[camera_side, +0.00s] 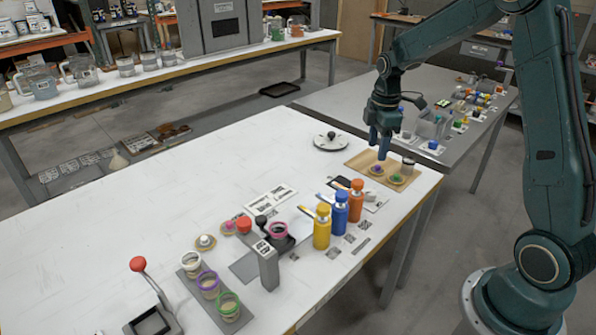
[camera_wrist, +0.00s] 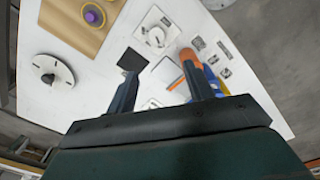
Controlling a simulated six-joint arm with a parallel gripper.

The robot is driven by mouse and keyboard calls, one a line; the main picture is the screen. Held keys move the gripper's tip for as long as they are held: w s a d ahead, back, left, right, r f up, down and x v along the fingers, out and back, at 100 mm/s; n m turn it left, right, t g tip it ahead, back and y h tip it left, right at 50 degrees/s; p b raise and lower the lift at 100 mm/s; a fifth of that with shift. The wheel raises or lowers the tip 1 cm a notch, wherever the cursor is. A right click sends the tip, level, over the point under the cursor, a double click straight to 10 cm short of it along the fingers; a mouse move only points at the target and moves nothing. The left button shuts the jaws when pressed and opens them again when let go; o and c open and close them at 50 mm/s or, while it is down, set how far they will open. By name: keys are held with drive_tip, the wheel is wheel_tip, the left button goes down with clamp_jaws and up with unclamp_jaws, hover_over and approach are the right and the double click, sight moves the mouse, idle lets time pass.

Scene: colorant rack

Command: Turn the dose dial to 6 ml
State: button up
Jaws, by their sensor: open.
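A white square plate with a round pale dial and a small dark pointer (camera_wrist: 156,34) lies past my fingertips in the wrist view; it looks like the dose dial. Its marks are too small to read. In the side view that plate (camera_side: 375,196) shows partly, behind the orange bottle. My gripper (camera_side: 381,150) hangs above the far right part of the white table, near the tan tray. In the wrist view my gripper (camera_wrist: 158,68) is open, its two fingers wide apart with nothing between them. It is apart from the dial.
An orange-capped bottle (camera_side: 356,201) stands beside the plate, with blue (camera_side: 340,208) and yellow (camera_side: 322,228) bottles in line. A tan tray (camera_side: 362,160) holds small dishes. A white disc with a black knob (camera_side: 331,143) lies farther back.

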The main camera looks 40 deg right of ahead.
sight(370, 192)
drive_tip(key=shift+w+d+f, duration=0.25)
drive_tip(key=shift+d+f, duration=0.25)
drive_tip(key=shift+f, duration=0.3)
drive_tip(key=shift+f, duration=0.15)
wheel_tip(370, 192, down, 14)
drive_tip(key=shift+r, duration=0.25)
drive_tip(key=c, duration=1)
